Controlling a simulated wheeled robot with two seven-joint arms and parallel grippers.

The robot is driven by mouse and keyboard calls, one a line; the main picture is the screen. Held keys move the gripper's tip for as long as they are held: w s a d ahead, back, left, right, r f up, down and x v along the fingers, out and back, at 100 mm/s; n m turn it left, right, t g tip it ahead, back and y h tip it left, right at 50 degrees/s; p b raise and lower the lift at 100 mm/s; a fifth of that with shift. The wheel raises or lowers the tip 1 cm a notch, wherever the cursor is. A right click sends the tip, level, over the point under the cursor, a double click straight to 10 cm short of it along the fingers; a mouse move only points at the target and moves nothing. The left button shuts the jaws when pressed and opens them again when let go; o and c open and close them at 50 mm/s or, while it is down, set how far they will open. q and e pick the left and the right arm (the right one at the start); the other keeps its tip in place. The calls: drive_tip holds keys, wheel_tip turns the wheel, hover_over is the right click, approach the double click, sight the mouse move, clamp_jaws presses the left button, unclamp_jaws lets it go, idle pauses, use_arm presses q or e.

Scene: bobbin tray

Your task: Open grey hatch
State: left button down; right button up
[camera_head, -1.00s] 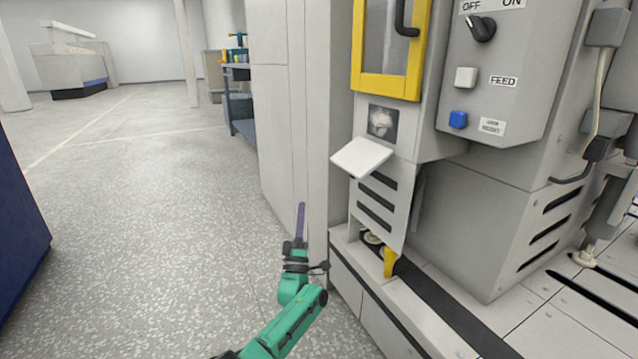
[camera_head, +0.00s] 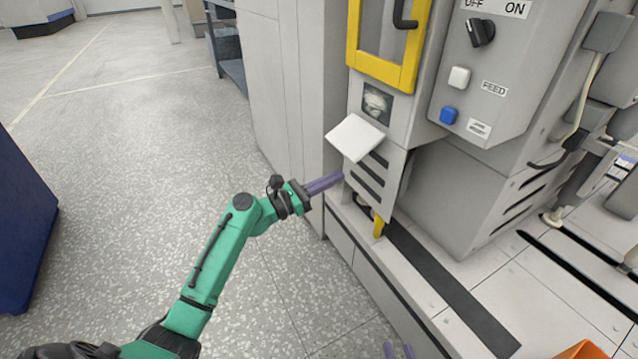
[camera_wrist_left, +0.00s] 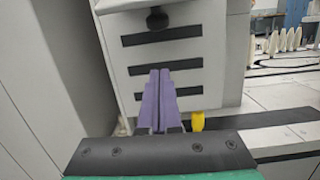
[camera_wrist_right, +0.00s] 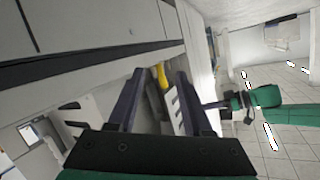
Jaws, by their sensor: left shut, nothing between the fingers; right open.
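The grey hatch (camera_head: 389,188) is a slotted panel low on the machine's front, with a yellow tab (camera_head: 379,228) at its bottom edge. Its lower edge seems to stand out a little from the machine. My left gripper (camera_head: 341,178) is shut and empty, its purple fingers pointing at the hatch's left side; I cannot tell whether they touch. In the left wrist view the fingers overlap the slotted hatch (camera_wrist_left: 190,55). My right gripper (camera_head: 398,350) is open at the bottom edge of the head view. In its wrist view the yellow tab (camera_wrist_right: 162,77) shows beyond its fingers.
A pale tilted flap (camera_head: 355,138) juts out just above the hatch. A yellow-framed door (camera_head: 385,70) is higher up, with a control box (camera_head: 480,75) to its right. An orange object (camera_head: 583,350) is at the bottom right.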

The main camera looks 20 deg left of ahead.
sight(356, 141)
use_arm(q)
drive_tip(key=b+x, duration=0.1)
drive_tip(key=x, duration=0.3)
drive_tip(key=shift+w+d, duration=0.1)
drive_tip(key=shift+w, duration=0.1)
use_arm(e)
drive_tip(key=w+r+t, duration=0.4)
drive_tip(key=w+r, duration=0.4)
drive_tip(key=r, duration=0.4)
drive_tip(key=s+d+f+n+g+p, duration=0.1)
drive_tip(key=s+f+g+p, duration=0.4)
drive_tip(key=s+g+p, duration=0.3)
use_arm(q)
drive_tip(key=s+a+r+g+y+p, duration=0.1)
drive_tip(key=s+a+r+g+p, duration=0.1)
drive_tip(key=r+p, duration=0.3)
drive_tip(key=shift+s+r+y+p, duration=0.25)
drive_tip(key=shift+s+y+p, duration=0.15)
drive_tip(key=shift+s+p, duration=0.25)
use_arm(e)
drive_tip(key=s+d+r+g+h, duration=0.2)
drive_tip(key=s+d+r+g, duration=0.1)
drive_tip(key=d, duration=0.2)
drive_tip(key=s+d+r+g+h, duration=0.3)
drive_tip(key=d, duration=0.3)
use_arm(q)
drive_tip(key=shift+a, duration=0.1)
use_arm(e)
drive_tip(key=shift+a+f, duration=0.1)
